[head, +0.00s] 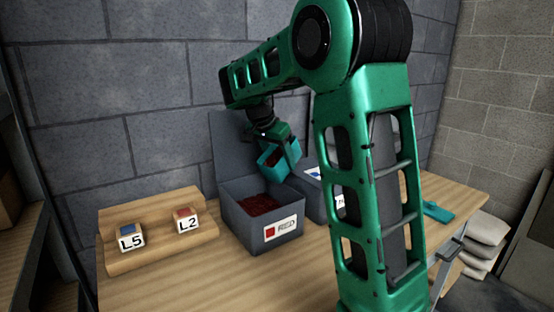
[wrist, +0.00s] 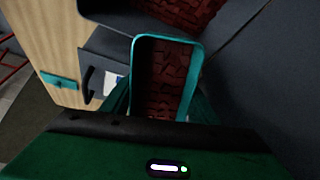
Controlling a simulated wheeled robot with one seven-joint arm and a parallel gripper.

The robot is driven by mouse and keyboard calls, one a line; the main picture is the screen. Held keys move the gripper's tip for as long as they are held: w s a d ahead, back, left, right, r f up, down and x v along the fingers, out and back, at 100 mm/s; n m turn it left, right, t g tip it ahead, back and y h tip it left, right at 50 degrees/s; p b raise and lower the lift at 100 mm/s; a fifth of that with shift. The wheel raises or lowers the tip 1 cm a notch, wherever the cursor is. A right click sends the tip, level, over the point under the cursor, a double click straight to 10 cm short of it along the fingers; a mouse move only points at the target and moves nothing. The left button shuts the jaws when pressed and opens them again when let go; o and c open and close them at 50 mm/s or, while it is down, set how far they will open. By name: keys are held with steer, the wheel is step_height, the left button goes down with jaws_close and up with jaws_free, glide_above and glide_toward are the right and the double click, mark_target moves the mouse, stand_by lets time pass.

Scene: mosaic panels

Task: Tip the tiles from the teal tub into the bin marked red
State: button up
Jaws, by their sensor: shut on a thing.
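My gripper (head: 287,142) is shut on the teal tub (head: 274,165) and holds it tilted, above the bin marked red (head: 278,245). In the wrist view the teal tub (wrist: 197,50) shows dark red tiles (wrist: 166,75) still inside it. The grey bin's label has a red square and the word RED. Red tiles (head: 259,204) also lie in this bin, and they show at the top of the wrist view (wrist: 185,10). The fingertips are partly hidden in both views.
A second grey bin (head: 318,192) with a blue mark stands right of the red one, partly behind my arm. A wooden stand (head: 158,248) with blocks marked L5 (head: 131,238) and L2 (head: 187,220) is at the left. A teal item (head: 437,211) lies at the right.

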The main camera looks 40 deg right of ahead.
steer(key=h, duration=0.1)
steer(key=a+t+h, duration=0.1)
steer(key=shift+s+h, duration=0.15)
steer(key=shift+h, duration=0.15)
steer(key=shift+s+a+r+t+h, duration=0.1)
steer(key=shift+a+r+t+h, duration=0.15)
steer(key=shift+h, duration=0.35)
steer(key=shift+s+a+r+t+h, duration=0.1)
steer(key=shift+a+h, duration=0.2)
steer(key=shift+h, duration=0.3)
steer(key=shift+s+a+r+t+h, duration=0.15)
steer(key=shift+a+r+t+h, duration=0.15)
steer(key=shift+a+r+h, duration=0.45)
steer(key=shift+s+a+r+t+h, duration=0.1)
steer(key=shift+a+r+t+h, duration=0.15)
steer(key=shift+h, duration=0.95)
steer(key=shift+s+a+r+t+h, duration=0.15)
steer(key=shift+a+r+t+h, duration=0.15)
steer(key=shift+a+r+h, duration=0.45)
steer(key=shift+s+a+r+t+h, duration=0.15)
steer(key=shift+a+h, duration=0.15)
steer(key=shift+h, duration=0.35)
steer(key=shift+s+a+r+t+h, duration=0.1)
steer(key=shift+a+t+h, duration=0.15)
steer(key=shift+h, duration=0.35)
steer(key=shift+s+a+r+t+h, duration=0.1)
steer(key=shift+a+h, duration=0.25)
steer(key=shift+h, duration=0.3)
steer(key=shift+s, duration=0.15)
